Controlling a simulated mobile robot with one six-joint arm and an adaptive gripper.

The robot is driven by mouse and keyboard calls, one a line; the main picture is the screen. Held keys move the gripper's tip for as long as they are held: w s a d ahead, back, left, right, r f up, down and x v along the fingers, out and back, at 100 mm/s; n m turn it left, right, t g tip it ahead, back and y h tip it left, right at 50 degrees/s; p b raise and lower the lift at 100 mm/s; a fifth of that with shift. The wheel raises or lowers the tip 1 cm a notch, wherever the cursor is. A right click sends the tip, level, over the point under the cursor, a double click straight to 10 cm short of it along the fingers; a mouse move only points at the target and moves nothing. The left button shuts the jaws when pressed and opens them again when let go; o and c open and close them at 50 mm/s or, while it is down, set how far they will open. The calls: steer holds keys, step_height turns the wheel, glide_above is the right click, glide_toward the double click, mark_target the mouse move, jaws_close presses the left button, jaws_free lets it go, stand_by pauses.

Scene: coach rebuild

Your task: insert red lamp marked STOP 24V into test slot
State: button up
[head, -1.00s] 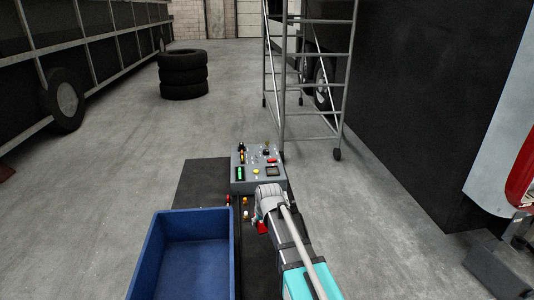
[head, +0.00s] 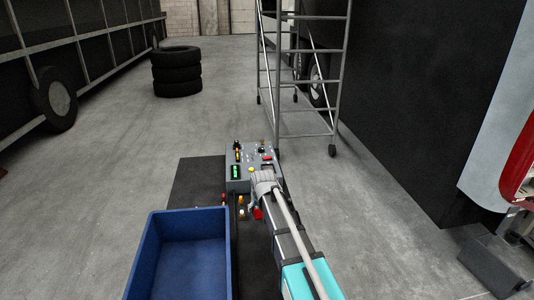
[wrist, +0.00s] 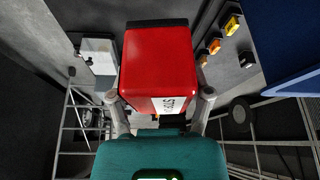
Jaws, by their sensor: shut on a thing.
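The red lamp (wrist: 157,65) is a boxy red block with a dark end and a white label, partly readable as STOP, in the wrist view. My gripper (wrist: 160,98) is shut on it, one finger on each side. In the head view the lamp shows as a small red patch (head: 258,213) below my gripper (head: 262,188). The grey test box (head: 236,186) stands just beyond, with a lit green window and several coloured controls on top. My gripper covers the right front part of its top, so I cannot see the slot.
A blue bin (head: 142,258) stands at the front left. Several small coloured lamps (head: 241,205) sit between bin and arm, also in the wrist view (wrist: 214,46). A metal scaffold (head: 332,120) and stacked tyres (head: 177,72) stand farther back.

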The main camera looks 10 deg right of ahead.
steer(key=w+d+r+m+p, duration=0.1)
steer(key=w+d, duration=0.1)
steer(key=w, duration=0.9)
steer(key=w+d, duration=0.2)
steer(key=w, duration=0.9)
steer(key=r+m+p, duration=0.1)
glide_above(267, 168)
steer(key=s, duration=0.1)
steer(key=shift+s+d+h, duration=0.1)
steer(key=shift+d+h, duration=0.1)
steer(key=shift+h, duration=0.2)
steer(key=shift+f, duration=0.1)
steer(key=shift+f+b, duration=2.5)
steer(key=shift+b, duration=0.1)
steer(key=shift+a+f+b, duration=0.1)
steer(key=shift+f+b, duration=0.5)
steer(key=shift+r, duration=0.15)
steer(key=shift+r+p, duration=0.3)
steer(key=shift+p, duration=0.1)
